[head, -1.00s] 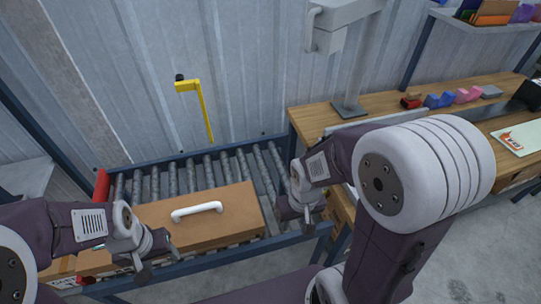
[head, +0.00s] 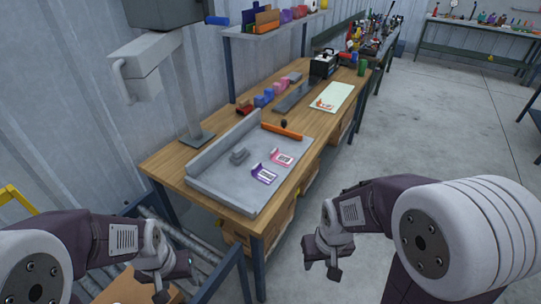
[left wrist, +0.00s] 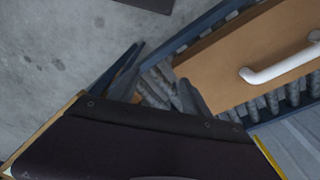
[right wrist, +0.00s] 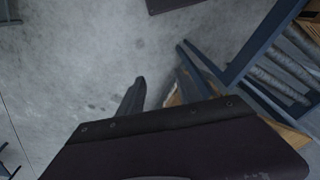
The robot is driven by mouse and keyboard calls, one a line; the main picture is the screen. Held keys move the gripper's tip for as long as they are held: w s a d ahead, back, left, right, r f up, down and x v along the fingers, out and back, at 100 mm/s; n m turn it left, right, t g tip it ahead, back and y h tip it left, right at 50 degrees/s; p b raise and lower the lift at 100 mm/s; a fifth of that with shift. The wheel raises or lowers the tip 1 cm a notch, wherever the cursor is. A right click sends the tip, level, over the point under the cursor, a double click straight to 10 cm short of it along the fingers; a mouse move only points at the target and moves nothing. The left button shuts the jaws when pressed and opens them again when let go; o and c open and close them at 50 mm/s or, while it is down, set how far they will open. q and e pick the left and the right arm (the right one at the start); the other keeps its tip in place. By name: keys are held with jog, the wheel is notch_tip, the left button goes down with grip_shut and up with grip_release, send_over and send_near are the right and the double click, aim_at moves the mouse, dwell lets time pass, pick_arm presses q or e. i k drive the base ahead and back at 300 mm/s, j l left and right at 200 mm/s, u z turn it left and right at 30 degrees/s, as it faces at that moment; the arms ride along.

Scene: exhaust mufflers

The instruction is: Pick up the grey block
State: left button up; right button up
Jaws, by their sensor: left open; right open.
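A small grey block (head: 295,76) stands at the far end of a row of coloured blocks on the wooden workbench (head: 160,161). A second grey, block-like piece (head: 239,156) lies on the grey tray (head: 222,190) nearer to me. My left gripper (head: 166,284) is open and empty over the roller conveyor, far from both; its fingers also show in the left wrist view (left wrist: 158,85). My right gripper (head: 323,264) is open and empty above the floor in front of the bench; it also shows in the right wrist view (right wrist: 160,92).
Pink (head: 281,158) and purple (head: 264,173) brackets lie on the tray, beside an orange bar (head: 282,131). Red, blue and pink blocks line the bench. A grey monitor stand (head: 185,90) rises at its left. A brown box with a white handle (left wrist: 280,65) is on the conveyor.

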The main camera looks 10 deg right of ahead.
aim_at(240, 154)
jog(key=i+l+u, duration=0.2)
jog(key=u, duration=0.3)
jog(key=i+l+u, duration=0.2)
jog(key=l+u, duration=0.25)
jog(key=i+l+u, duration=0.1)
jog(key=l+u, duration=0.2)
jog(key=u, duration=0.2)
jog(key=l+u, duration=0.45)
jog(key=i+j, duration=0.05)
